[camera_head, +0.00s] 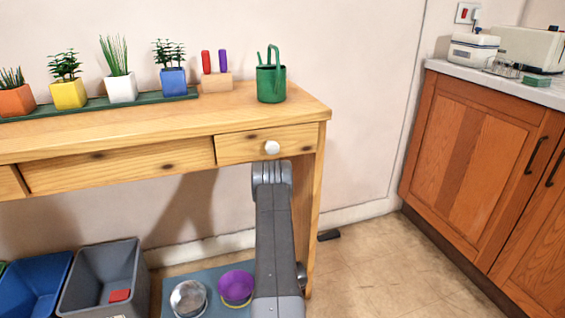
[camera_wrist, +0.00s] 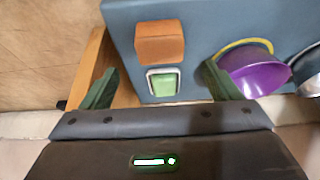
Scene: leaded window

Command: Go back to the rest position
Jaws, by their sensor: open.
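My gripper (camera_wrist: 160,66) shows in the wrist view with its two green fingers spread wide apart. It looks down on a blue mat (camera_wrist: 122,30). A brown-orange block (camera_wrist: 160,42) and a green piece with a pale rim (camera_wrist: 164,82) appear between or just beyond the fingers, seemingly below them with nothing gripped. In the head view my arm rises in front of the wooden table (camera_head: 120,124), near its right drawer. The gripper itself cannot be made out there.
The drawer (camera_head: 240,146) with a white knob looks shut. Potted plants and a green watering can (camera_head: 271,82) stand on the table. A purple bowl (camera_head: 236,286), a metal bowl (camera_head: 188,299) and a grey bin (camera_head: 100,275) are below. Floor before the right cabinet (camera_head: 470,170) is mostly clear.

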